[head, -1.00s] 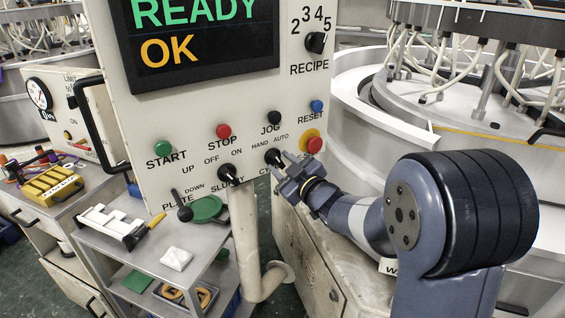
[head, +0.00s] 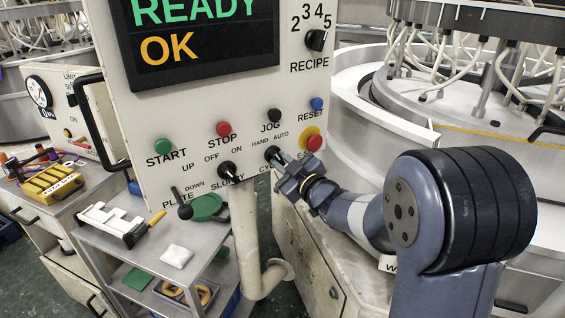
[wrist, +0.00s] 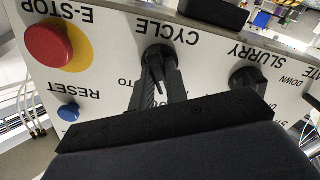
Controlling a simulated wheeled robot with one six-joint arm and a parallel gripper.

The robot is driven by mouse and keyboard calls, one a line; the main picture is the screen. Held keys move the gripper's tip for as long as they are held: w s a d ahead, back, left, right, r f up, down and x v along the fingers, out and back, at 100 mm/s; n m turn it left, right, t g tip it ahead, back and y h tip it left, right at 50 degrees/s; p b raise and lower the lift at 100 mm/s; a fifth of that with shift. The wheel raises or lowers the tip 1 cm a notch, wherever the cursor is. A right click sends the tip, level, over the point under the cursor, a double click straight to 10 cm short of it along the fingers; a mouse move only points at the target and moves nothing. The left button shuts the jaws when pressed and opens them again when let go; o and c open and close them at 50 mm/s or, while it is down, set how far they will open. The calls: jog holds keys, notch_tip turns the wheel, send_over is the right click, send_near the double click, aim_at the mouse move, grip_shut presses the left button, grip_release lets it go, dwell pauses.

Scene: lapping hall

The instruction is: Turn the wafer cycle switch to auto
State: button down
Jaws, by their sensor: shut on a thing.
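The wafer cycle switch (head: 272,153) is a small black rotary knob on the white control panel, below the HAND and AUTO labels. In the wrist view, where the lettering is upside down, the switch (wrist: 158,57) sits beside the word CYCLE. My gripper (head: 281,163) comes from the lower right and is shut on the switch. The two dark fingers (wrist: 160,82) lie on either side of its ridge. The end of AUTO shows left of the fingers; HAND is hidden there. I cannot tell exactly which mark the ridge points at.
The red E-stop (head: 314,142) and blue reset button (head: 317,104) are close on the right. The slurry switch (head: 228,171) is to the left. The screen (head: 205,38) reads READY, OK. A steel cart (head: 131,247) with tools stands at lower left.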

jog(key=shift+m, duration=0.3)
jog(key=m+p, duration=0.1)
jog(key=m, duration=0.4)
jog(key=shift+m, duration=0.3)
jog(key=m+p, duration=0.2)
jog(key=m, duration=0.3)
jog(key=shift+m, duration=0.3)
jog(key=c, duration=1.4)
grip_release()
